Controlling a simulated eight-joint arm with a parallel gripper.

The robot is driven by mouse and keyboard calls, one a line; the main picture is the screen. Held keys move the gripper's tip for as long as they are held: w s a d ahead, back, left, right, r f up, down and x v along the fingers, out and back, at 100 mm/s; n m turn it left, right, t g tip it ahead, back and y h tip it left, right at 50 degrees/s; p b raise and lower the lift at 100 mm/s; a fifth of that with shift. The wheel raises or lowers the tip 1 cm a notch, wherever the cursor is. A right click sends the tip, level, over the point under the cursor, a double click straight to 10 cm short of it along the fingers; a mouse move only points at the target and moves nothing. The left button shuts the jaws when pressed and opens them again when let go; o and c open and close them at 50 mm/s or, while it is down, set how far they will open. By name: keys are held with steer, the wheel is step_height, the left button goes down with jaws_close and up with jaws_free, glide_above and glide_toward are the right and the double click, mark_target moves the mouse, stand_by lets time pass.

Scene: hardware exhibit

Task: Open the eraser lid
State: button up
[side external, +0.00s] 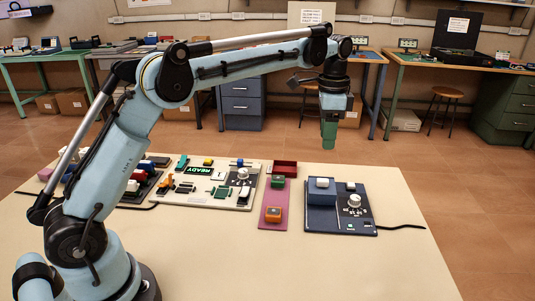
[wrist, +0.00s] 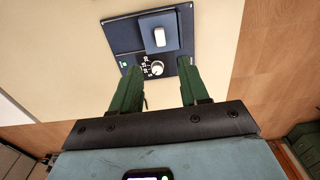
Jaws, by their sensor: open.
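The eraser appears to be the dark blue unit (side external: 330,218) at the right of the table, with a white knob (side external: 354,201) and a small green button (side external: 350,226). A raised blue box-like lid (side external: 319,195) with a white piece on top sits at its back left and looks shut. In the wrist view the lid (wrist: 172,24) with its white piece (wrist: 159,37) shows beyond my fingertips, and the knob (wrist: 157,68) lies between them.
Left of the unit lie a pink mat (side external: 270,219) with green and orange blocks, a red tray (side external: 285,168), and a pale panel (side external: 234,198) with a READY display. A black cable (side external: 402,227) runs off right. The table's front right (side external: 390,265) is clear.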

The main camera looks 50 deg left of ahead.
mark_target(323, 180)
step_height(323, 180, down, 12)
steer(key=shift+w+f, duration=0.1)
steer(key=shift+f, duration=0.15)
stand_by(0.4)
jaws_close()
stand_by(0.3)
